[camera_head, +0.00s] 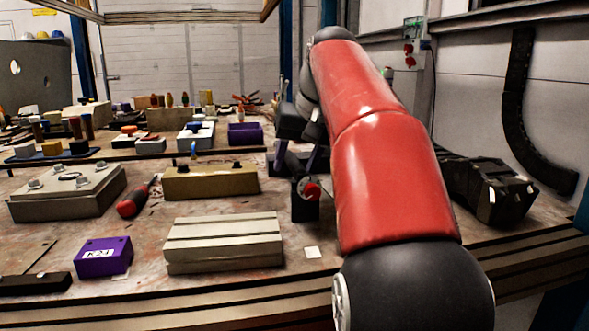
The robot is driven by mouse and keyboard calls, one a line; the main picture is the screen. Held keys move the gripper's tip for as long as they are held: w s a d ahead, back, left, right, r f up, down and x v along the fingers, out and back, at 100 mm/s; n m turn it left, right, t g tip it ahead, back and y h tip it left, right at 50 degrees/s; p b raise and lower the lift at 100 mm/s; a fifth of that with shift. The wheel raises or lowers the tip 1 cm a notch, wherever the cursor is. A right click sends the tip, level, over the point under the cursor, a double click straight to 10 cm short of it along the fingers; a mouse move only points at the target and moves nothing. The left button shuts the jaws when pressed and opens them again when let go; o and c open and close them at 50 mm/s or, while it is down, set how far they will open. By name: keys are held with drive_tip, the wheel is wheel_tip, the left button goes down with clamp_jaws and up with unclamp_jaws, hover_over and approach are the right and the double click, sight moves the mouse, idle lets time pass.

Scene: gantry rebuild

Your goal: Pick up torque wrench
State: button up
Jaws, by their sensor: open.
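A dark, rod-like tool with a red end (311,191) sits on a dark stand (305,211) right of the tan block. It points toward the camera and looks like the torque wrench, though most of its length is hidden. My gripper (298,163) hangs from my dark wrist just above and around this tool, its fingers apart. I cannot tell whether the fingers touch the tool. My red arm covers the area to the right.
A red-handled tool (134,202) lies between a grey box (68,191) and the tan block (210,182). A grooved beige block (223,243) and a purple box (103,257) stand in front. A black case (490,190) is at right. Several small parts crowd the back.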

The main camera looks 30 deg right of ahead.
drive_tip(key=shift+c, duration=0.5)
clamp_jaws()
drive_tip(key=shift+r, duration=0.1)
